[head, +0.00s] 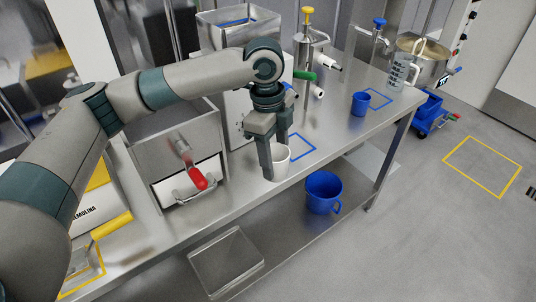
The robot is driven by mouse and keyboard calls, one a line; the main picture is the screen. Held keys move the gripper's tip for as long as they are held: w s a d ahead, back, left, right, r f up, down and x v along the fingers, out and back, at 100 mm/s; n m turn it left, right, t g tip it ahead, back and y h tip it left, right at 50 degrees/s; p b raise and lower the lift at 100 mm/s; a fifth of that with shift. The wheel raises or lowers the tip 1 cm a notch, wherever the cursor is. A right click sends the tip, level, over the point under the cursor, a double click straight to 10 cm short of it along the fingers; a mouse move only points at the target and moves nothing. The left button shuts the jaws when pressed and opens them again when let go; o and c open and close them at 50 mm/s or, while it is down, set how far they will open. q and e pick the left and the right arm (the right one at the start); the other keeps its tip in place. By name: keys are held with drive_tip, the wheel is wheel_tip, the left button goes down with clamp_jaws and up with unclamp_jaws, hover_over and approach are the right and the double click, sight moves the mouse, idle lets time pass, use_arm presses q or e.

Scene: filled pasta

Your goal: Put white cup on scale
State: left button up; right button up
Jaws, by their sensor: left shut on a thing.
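A white cup (281,164) stands upright on or just above the steel table, near its front edge. My left gripper (274,158) points down over it and is shut on its side wall, with one finger outside in front. That finger hides part of the cup. My right gripper is not in view. I cannot clearly make out a scale; a white-fronted unit (237,122) stands behind my left gripper, partly hidden by my arm.
A blue outlined square (302,147) lies right of the cup. A steel box with a red-handled tool (197,178) stands to the left. A small blue cup (360,104) stands farther right. A blue bucket (323,191) is on the lower shelf (290,237).

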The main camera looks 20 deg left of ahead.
use_arm(q)
drive_tip(key=n, duration=0.1)
drive_tip(key=s+a+n, duration=0.1)
drive_tip(key=n, duration=0.1)
drive_tip(key=a+n, duration=0.1)
drive_tip(key=n, duration=0.1)
drive_tip(key=shift+s+r+t, duration=0.2)
drive_tip(key=shift+s+t, duration=0.05)
drive_tip(key=shift+t, duration=0.05)
drive_tip(key=s+a+r+n+t+y, duration=0.1)
drive_tip(key=s+a+n, duration=0.3)
drive_tip(key=n, duration=1.1)
drive_tip(key=shift+s+a+n, duration=0.25)
drive_tip(key=shift+a+n, duration=0.15)
drive_tip(key=shift+a, duration=0.35)
drive_tip(key=shift+r, duration=0.25)
